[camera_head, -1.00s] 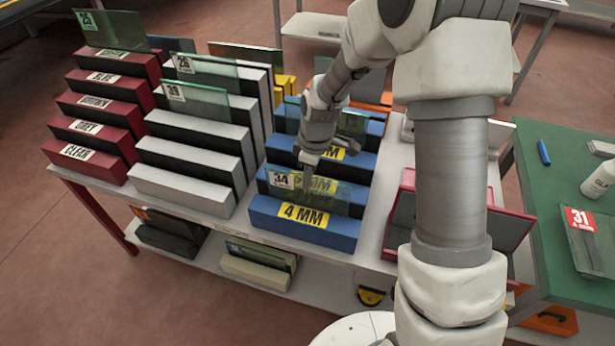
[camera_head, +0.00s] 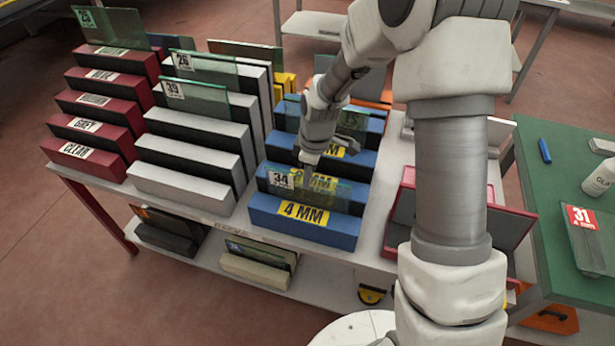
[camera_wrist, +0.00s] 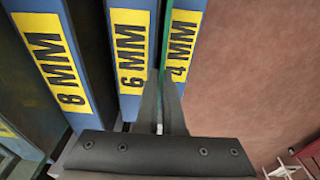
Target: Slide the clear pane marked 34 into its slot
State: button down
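The clear pane marked 34 (camera_head: 335,193) stands on edge at the front of the blue rack, between the 4 MM block (camera_head: 262,213) and the 6 MM block behind it. Its white 34 label is at its upper left. My gripper (camera_head: 307,184) is over the pane's top edge, with its fingers closed around it. In the wrist view the fingers (camera_wrist: 162,103) meet at the gap between the 6 MM block (camera_wrist: 131,18) and the 4 MM block (camera_wrist: 187,20). Only a thin green edge of glass shows there. The pane's bottom edge is hidden behind the 4 MM block.
White blocks with panes 39 (camera_head: 205,102) and 26 (camera_head: 205,70) stand left of the blue rack. Red labelled blocks (camera_head: 88,160) are farther left. A pinkish-red open case (camera_head: 400,215) lies to the right. A green table (camera_head: 560,190) holds a pane marked 31 and a bottle.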

jog(key=c, duration=1)
grip_release()
jog(key=shift+o, duration=0.2)
notch_tip(320, 180, up, 17)
jog(key=s+d+p, duration=0.1)
jog(key=p, duration=0.1)
jog(key=shift+d+r, duration=0.2)
jog(key=shift+d, duration=0.2)
jog(key=shift+s, duration=0.1)
jog(key=s+d+r+m+t, duration=0.2)
jog(key=s+d+r+m, duration=0.2)
jog(key=s, duration=0.6)
jog(key=s+d+r+m+t+h, duration=0.1)
jog(key=s+d+r+m+t, duration=0.1)
jog(key=s+r+m, duration=0.4)
jog(key=s+d+m, duration=0.1)
jog(key=s+m, duration=0.2)
jog(key=s, duration=0.2)
jog(key=shift+d+m+t, duration=0.3)
jog(key=shift+d+t, duration=0.05)
jog(key=shift+t, duration=0.05)
